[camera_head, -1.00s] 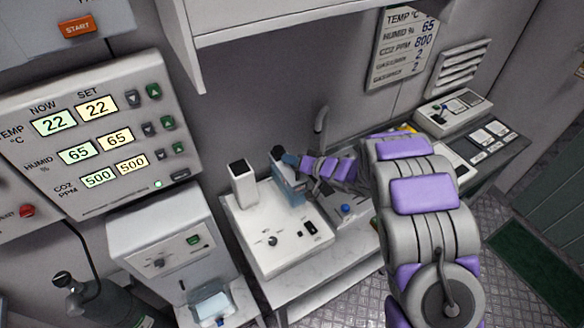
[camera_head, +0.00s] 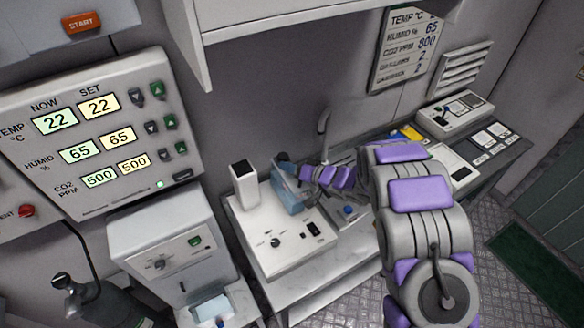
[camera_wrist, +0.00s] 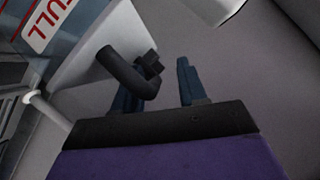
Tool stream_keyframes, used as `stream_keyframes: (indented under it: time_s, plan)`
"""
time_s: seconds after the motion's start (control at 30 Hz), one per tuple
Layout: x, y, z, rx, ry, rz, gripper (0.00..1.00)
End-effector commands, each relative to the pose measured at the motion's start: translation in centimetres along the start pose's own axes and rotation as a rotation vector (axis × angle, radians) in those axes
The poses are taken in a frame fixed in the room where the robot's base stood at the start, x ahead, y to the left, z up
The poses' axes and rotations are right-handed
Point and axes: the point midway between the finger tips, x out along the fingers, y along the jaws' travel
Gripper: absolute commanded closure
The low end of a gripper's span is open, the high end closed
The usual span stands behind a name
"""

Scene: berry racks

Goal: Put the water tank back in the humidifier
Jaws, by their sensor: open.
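The water tank (camera_head: 290,195) is a translucent blue box at the back right of the white humidifier (camera_head: 262,232). Its lower part meets the humidifier's top in the head view; I cannot tell how deep it sits. The tank looks slightly tilted. In the wrist view its bluish wall with a red "FULL" label (camera_wrist: 50,22) and white top are at upper left, with a black curved handle (camera_wrist: 125,76). My gripper (camera_head: 304,172) is right beside the tank's top. In the wrist view my gripper (camera_wrist: 165,85) is open, the handle overlapping its left finger; contact is unclear.
A white chimney (camera_head: 243,184) rises at the humidifier's back left. A sink tap (camera_head: 322,122) stands behind on the counter. Another white machine (camera_head: 165,245) is to the left, below the control panel (camera_head: 100,135). A shelf (camera_head: 300,20) overhangs the back wall.

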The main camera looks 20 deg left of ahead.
Motion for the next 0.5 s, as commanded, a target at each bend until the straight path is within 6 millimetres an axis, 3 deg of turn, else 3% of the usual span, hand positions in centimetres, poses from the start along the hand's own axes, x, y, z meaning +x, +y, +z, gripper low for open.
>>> stream_keyframes:
  time_s: [0.27, 0.5]
  plan:
    - [-0.5, 0.0, -0.1, 0.001, 0.003, -0.003, 0.58]
    - [-3.6, 0.1, -0.1, 0.003, 0.002, 0.002, 0.58]
